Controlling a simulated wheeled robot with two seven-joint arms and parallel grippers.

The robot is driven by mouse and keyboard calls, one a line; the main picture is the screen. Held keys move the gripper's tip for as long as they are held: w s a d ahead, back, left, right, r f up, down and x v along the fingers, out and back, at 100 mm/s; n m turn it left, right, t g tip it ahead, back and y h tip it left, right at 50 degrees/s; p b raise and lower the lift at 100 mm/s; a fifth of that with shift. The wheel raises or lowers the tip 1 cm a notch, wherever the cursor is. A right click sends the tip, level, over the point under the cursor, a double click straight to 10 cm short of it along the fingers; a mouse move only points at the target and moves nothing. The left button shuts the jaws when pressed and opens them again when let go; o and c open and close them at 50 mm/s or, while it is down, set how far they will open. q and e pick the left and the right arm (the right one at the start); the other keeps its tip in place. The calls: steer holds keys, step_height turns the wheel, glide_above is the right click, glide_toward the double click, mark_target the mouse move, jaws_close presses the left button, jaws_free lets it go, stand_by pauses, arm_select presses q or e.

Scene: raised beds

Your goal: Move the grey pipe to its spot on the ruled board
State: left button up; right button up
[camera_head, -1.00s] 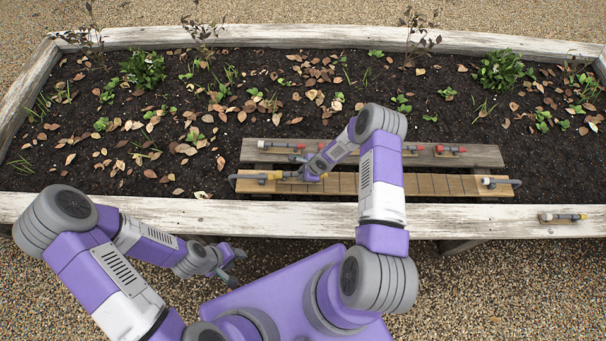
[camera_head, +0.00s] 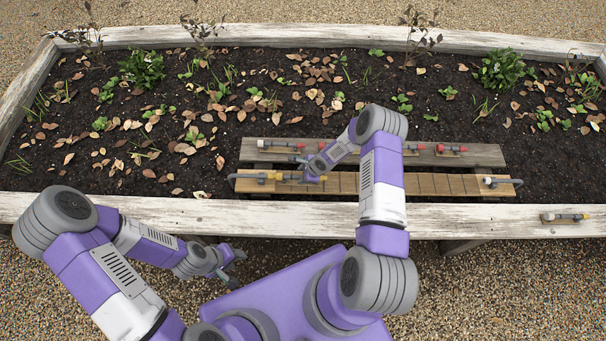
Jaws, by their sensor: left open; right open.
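The ruled board (camera_head: 430,184) is a tan plank with dark cross lines, lying along the near side of the bed. At its left end lies a grey pipe with a yellow part (camera_head: 262,177). Another grey pipe with a white end (camera_head: 505,182) lies at its right end. I cannot tell which is the task's pipe. My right gripper (camera_head: 303,170) is open over the left half of the ruled board, just right of the yellow part; my arm hides some of the board. My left gripper (camera_head: 236,268) is open and empty, low in front of the bed.
A grey plank (camera_head: 480,156) behind the ruled board holds several red-ended pipe pieces (camera_head: 450,149). A small grey and yellow pipe piece (camera_head: 565,217) lies on the bed's front wooden edge (camera_head: 440,222) at right. Soil with leaves and plants fills the bed behind.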

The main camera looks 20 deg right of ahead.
steer(key=shift+r+p, duration=0.55)
steer(key=shift+r, duration=0.05)
steer(key=p+v, duration=0.4)
steer(key=v, duration=0.8)
steer(key=s+a+r+n+g+y, duration=0.1)
steer(key=s+a+r+n+g, duration=0.2)
steer(key=s+a+n, duration=1.4)
steer(key=s+n, duration=0.1)
steer(key=n, duration=0.2)
steer(key=shift+s+r, duration=0.15)
steer(key=shift+s, duration=0.15)
steer(key=shift+r+p, duration=0.55)
steer(key=shift+p, duration=0.1)
